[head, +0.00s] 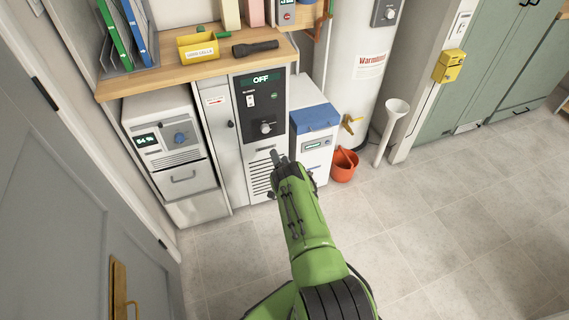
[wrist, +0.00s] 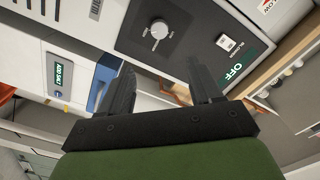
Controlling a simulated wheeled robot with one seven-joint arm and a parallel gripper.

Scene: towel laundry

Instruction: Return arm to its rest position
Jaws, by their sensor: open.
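My gripper (wrist: 160,92) shows in the wrist view with its two dark fingers apart and nothing between them. In the head view my gripper (head: 279,160) is at the end of my outstretched green arm, in front of the lower part of the machine with the black panel (head: 262,112). That panel has a round knob, a small switch and a display reading OFF. In the wrist view the panel (wrist: 180,40) lies beyond the fingertips, with the knob above the gap between them. I cannot tell whether the fingers touch the machine.
A white unit with a blue lid (head: 315,118) stands right of the panel, with an orange bucket (head: 344,165) beside it. A white appliance (head: 173,150) stands at left. A wooden counter (head: 190,70) overhangs them, carrying a yellow bin (head: 198,48) and a flashlight (head: 255,47). Tiled floor (head: 450,215) is clear at right.

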